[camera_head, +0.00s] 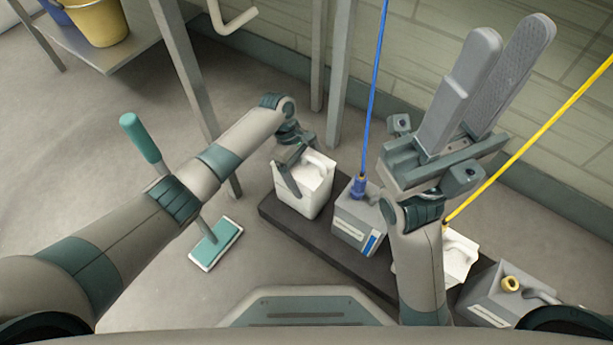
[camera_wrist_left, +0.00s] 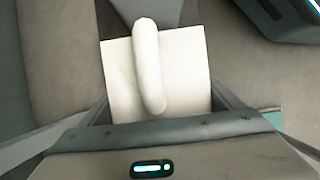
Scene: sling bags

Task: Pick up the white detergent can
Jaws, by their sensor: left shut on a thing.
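The white detergent can (camera_head: 313,180) is a boxy jug with a moulded handle, at the left end of a low dark platform (camera_head: 275,213). My left gripper (camera_head: 300,180) reaches down over it and is shut on it, with a dark finger against its side. In the left wrist view the can (camera_wrist_left: 190,78) sits between the fingers, its rounded handle toward the camera. Whether its base touches the platform is unclear. My right gripper (camera_head: 510,38) is raised high at the right, empty, its two fingers apart, so open.
A grey can (camera_head: 355,222) with a blue hose stands right of the held can. Another white can (camera_head: 458,255) is partly behind my right arm. A grey can (camera_head: 500,295) with a yellow cap is farther right.

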